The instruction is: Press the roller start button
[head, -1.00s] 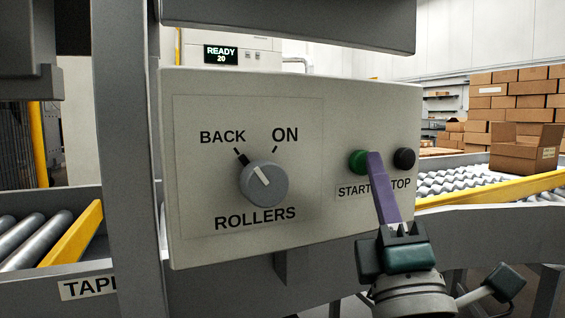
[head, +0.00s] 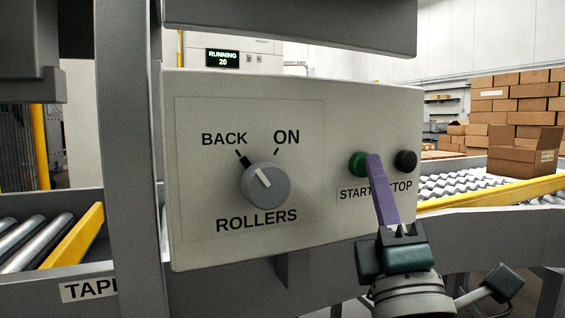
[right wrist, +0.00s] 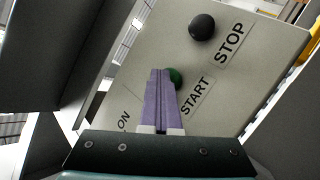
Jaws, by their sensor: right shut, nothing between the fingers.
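The green start button (head: 358,163) is on the control panel (head: 330,250), above the START label. The black stop button (head: 405,161) is to its right. My right gripper (head: 375,158) has long purple fingers, shut with nothing between them. Its fingertips lie over the right edge of the green button in the head view. In the right wrist view the fingertips (right wrist: 160,72) cover the left part of the green button (right wrist: 176,76), and the black button (right wrist: 201,26) is clear of them. Whether the tips touch the button is hard to tell. My left gripper is not in view.
A grey rotary knob (head: 264,184) labelled ROLLERS points towards BACK. A display (head: 222,58) behind the panel reads RUNNING 20. A grey post (head: 127,150) stands left of the panel. Roller conveyors (head: 450,185) and stacked cardboard boxes (head: 515,105) are beyond it.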

